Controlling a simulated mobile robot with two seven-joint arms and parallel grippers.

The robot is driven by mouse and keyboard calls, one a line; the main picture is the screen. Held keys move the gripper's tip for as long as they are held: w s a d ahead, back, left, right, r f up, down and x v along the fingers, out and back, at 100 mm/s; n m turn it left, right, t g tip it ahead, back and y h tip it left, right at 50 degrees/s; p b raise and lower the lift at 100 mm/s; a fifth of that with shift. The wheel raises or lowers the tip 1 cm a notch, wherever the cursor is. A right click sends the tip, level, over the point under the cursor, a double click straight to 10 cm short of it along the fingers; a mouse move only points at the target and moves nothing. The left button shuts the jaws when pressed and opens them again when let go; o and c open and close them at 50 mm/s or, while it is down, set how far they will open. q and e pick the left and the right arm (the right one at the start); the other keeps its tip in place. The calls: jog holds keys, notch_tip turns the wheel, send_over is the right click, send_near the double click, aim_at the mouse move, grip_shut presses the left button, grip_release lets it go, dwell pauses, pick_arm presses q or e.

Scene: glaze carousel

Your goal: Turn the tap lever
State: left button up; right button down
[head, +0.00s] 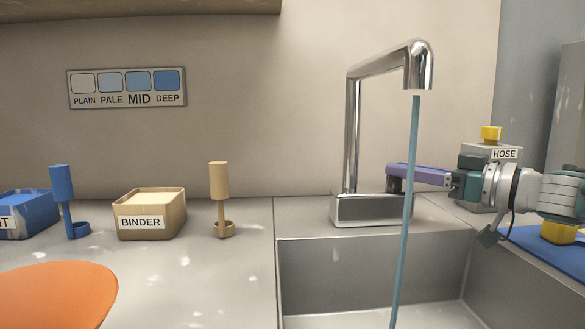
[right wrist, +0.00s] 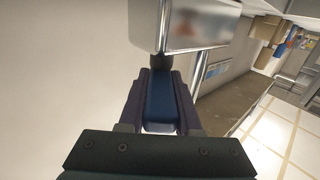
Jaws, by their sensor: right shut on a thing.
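The chrome tap (head: 353,130) stands behind the sink, its spout reaching out over the basin. A blue stream of water (head: 410,140) runs from the spout into the sink. The tap's blue lever (right wrist: 159,95) shows between my right fingers in the right wrist view. In the head view the lever is mostly hidden behind the purple fingers, with a dark stub at the tap's right side. My right gripper (head: 400,172) reaches in from the right and is shut on the lever; its fingers lie along both sides of it in the wrist view (right wrist: 160,82). My left gripper is out of view.
A sign (head: 126,88) shows PLAIN, PALE, MID and DEEP swatches, with MID largest. A BINDER box (head: 165,206), blue scoop (head: 62,190), tan scoop (head: 219,185) and orange disc (head: 50,297) are left of the sink (head: 350,265). The HOSE box (head: 472,150) is behind my right gripper.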

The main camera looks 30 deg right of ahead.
aim_at(408, 166)
jog(key=c, duration=0.7)
grip_release()
jog(key=shift+o, duration=0.5)
notch_tip(408, 166, up, 20)
jog(key=p, duration=0.8)
jog(key=shift+p, duration=0.35)
